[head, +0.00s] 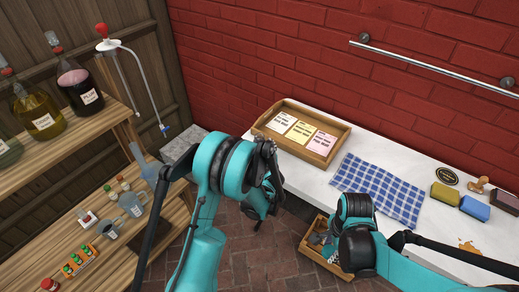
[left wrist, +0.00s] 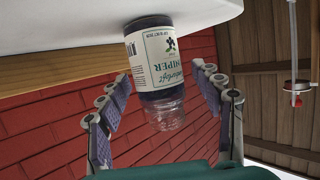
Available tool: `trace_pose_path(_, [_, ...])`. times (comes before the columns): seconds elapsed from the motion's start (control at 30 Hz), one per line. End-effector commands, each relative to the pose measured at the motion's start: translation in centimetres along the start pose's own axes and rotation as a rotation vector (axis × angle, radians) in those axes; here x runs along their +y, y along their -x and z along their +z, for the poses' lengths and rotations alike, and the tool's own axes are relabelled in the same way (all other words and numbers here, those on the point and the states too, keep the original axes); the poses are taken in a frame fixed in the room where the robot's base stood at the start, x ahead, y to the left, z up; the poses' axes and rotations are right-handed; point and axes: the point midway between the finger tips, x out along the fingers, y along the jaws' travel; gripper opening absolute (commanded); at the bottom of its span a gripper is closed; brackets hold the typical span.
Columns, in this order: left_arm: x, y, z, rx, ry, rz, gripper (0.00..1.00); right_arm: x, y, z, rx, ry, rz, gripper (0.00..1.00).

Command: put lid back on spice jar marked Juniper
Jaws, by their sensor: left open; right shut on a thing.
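In the left wrist view, a clear jar (left wrist: 157,62) with a pale label that reads in part as Juniper is between the fingers of my left gripper (left wrist: 160,118). That view is upside down. The jar stands on the white counter (left wrist: 60,20), and its clear upper end shows no lid. The left fingers are open, with a gap on both sides of the jar. In the head view my left gripper (head: 257,212) hides the jar. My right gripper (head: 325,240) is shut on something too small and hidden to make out. I cannot see a lid.
A wooden tray (head: 341,146) with cards lies at the counter's back left. A blue checked cloth (head: 378,188) and sponges (head: 474,207) lie to the right. A wooden crate (head: 306,246) is low in front. Shelves (head: 97,239) with bottles and jars stand left.

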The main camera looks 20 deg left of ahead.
Motion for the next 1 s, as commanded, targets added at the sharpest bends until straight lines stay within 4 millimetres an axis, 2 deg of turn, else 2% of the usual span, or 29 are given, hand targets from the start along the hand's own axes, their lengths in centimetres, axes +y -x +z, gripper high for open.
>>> trace_pose_path(0.33, [0.00, -0.07, -0.07, 0.000, 0.000, 0.000, 0.66, 0.01, 0.03, 0.00, 0.000, 0.000, 0.000, 0.29])
trace_pose_path(0.5, [0.00, -0.07, -0.06, 0.000, 0.000, 0.000, 0.21, 0.00, 0.03, 0.00, 0.000, 0.000, 0.000, 0.29])
trace_pose_path(0.57, [0.00, -0.07, -0.06, 0.000, 0.000, 0.000, 0.08, 0.00, 0.03, 0.00, 0.000, 0.000, 0.000, 0.29])
trace_pose_path(0.87, [0.00, -0.02, -0.17, 0.000, 0.000, 0.000, 0.08, 0.00, 0.09, 0.00, 0.000, 0.000, 0.000, 0.29])
trace_pose_path(1.0, [-0.01, 0.29, -0.98, 0.000, 0.000, 0.000, 0.08, 0.00, 0.58, 0.00, 0.000, 0.000, 0.000, 0.29])
